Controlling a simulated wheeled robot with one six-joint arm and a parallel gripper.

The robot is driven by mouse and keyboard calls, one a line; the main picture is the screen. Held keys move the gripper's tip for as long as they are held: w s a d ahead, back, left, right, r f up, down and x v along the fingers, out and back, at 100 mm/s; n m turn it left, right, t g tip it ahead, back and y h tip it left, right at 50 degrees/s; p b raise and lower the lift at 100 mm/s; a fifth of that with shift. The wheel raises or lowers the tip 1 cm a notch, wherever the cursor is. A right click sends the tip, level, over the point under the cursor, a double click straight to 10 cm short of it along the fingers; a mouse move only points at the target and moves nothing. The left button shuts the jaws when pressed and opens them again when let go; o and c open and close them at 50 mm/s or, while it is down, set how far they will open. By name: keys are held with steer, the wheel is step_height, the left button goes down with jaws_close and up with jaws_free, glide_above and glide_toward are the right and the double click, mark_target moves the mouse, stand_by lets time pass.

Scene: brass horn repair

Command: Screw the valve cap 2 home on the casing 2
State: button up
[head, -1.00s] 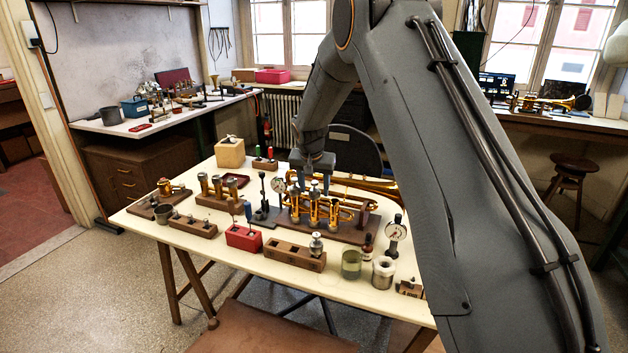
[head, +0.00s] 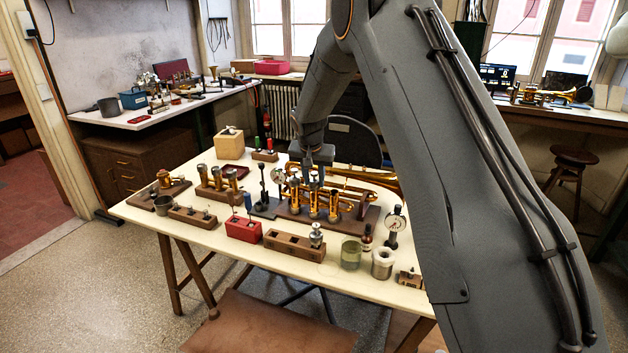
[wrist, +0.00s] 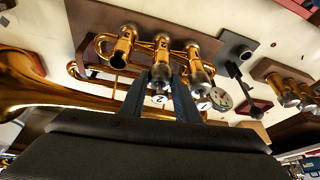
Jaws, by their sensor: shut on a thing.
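The trumpet (head: 372,190) lies in a wooden stand (head: 355,230) on the table, with its three casings upright in a row. Casing 2 (wrist: 161,62) is the middle one. Valve cap 2 (wrist: 160,82), silver with a white top marked 2, sits at the end of casing 2. My gripper (wrist: 160,90) is shut on valve cap 2, one finger on each side. A cap marked 1 (wrist: 203,104) is on the neighbouring casing. The other neighbouring casing (wrist: 124,45) shows a dark open end. Whether cap 2 is fully seated cannot be told.
A dial gauge on a stand (head: 279,177) is close to the left of the casings. A wooden block (head: 295,245), red box (head: 243,230), glass jar (head: 351,252) and second dial gauge (head: 395,224) stand in front and to the right. The front table edge is mostly clear.

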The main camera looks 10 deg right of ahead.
steer(key=shift+t+h+b, duration=0.3)
steer(key=shift+b, duration=0.45)
stand_by(0.3)
steer(key=shift+s+f+b, duration=0.1)
steer(key=shift+b, duration=0.45)
stand_by(1.1)
steer(key=o, duration=1.1)
